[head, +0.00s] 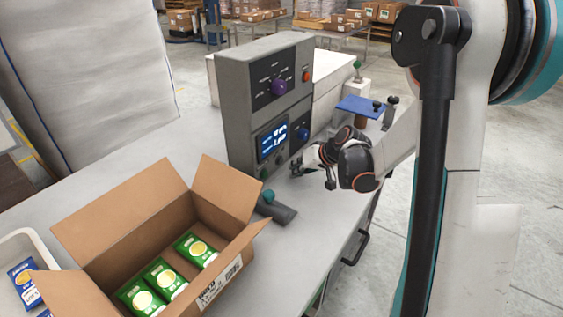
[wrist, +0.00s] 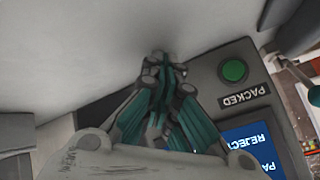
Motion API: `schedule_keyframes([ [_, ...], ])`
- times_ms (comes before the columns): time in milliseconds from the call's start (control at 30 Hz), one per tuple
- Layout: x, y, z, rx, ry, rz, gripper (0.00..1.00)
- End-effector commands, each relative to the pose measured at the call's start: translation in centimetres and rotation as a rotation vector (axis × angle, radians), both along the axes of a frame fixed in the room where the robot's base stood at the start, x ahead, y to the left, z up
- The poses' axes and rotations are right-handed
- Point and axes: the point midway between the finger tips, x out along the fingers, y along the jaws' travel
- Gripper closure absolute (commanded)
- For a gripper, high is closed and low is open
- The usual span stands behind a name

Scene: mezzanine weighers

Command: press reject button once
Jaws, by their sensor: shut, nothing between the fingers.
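My gripper (head: 297,168) is at the lower front of the grey control box (head: 240,120), just above the table. In the wrist view my gripper (wrist: 165,65) is shut and empty, its fingers pointing at the lower part of the panel. A green button (wrist: 233,70) sits to its right, with an upside-down "PACKED" label (wrist: 245,96). The blue screen (wrist: 250,150) shows the word "REJECT", upside down. No button labelled reject is visible; my fingers cover part of the panel. I cannot tell whether the fingertips touch it.
An open carton (head: 120,233) with green packets (head: 166,279) stands at front left.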

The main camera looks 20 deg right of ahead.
Motion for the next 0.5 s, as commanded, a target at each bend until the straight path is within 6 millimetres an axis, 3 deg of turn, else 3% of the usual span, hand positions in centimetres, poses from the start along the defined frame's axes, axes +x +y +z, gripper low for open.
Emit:
schedule_keyframes([
  [300, -2.5, -1.7, 0.0, 0.000, 0.000, -0.002, 1.00],
  [500, -3.0, -1.9, 0.0, 0.000, 0.000, 0.000, 1.00],
])
